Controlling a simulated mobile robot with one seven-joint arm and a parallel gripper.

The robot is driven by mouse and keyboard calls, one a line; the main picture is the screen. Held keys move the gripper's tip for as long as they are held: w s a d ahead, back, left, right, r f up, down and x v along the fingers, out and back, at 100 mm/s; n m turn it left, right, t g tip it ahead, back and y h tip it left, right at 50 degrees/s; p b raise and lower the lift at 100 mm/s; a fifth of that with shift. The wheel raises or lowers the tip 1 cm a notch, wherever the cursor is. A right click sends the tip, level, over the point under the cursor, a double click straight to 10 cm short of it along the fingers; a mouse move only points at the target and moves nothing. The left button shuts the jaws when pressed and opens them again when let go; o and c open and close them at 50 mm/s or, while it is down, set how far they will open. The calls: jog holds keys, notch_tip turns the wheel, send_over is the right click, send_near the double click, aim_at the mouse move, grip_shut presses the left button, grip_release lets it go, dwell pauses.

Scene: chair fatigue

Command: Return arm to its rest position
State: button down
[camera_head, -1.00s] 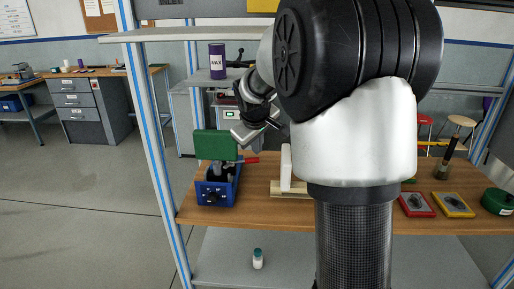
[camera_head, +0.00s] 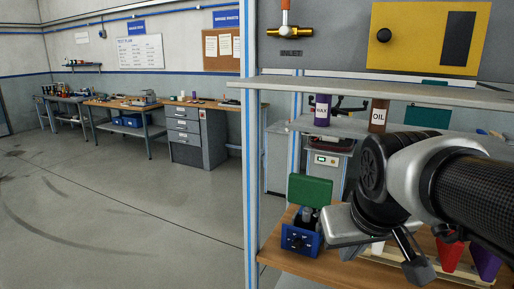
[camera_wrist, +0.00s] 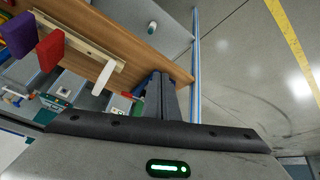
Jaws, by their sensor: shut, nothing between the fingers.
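My arm reaches in from the right of the head view. Its wrist and gripper hang low over the right part of the workbench (camera_head: 275,262). In the wrist view my gripper (camera_wrist: 161,76) shows two dark fingers close together, shut with nothing between them. They point towards the bench edge beside the blue box.
A blue box (camera_head: 300,241) with a green lid (camera_head: 310,189) stands left of my wrist. Red (camera_head: 449,254) and purple (camera_head: 487,263) pieces stand on a wooden rail behind the arm. A shelf (camera_head: 360,88) runs above. Open floor (camera_head: 120,215) lies left.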

jog(key=s+a+f, duration=0.2)
jog(key=s, duration=0.5)
notch_tip(320, 180, up, 9)
jog(key=p, duration=0.9)
jog(key=shift+s+a+r+m+y, duration=0.15)
jog(key=shift+a+m+y, duration=0.05)
jog(key=shift+m+y, duration=0.2)
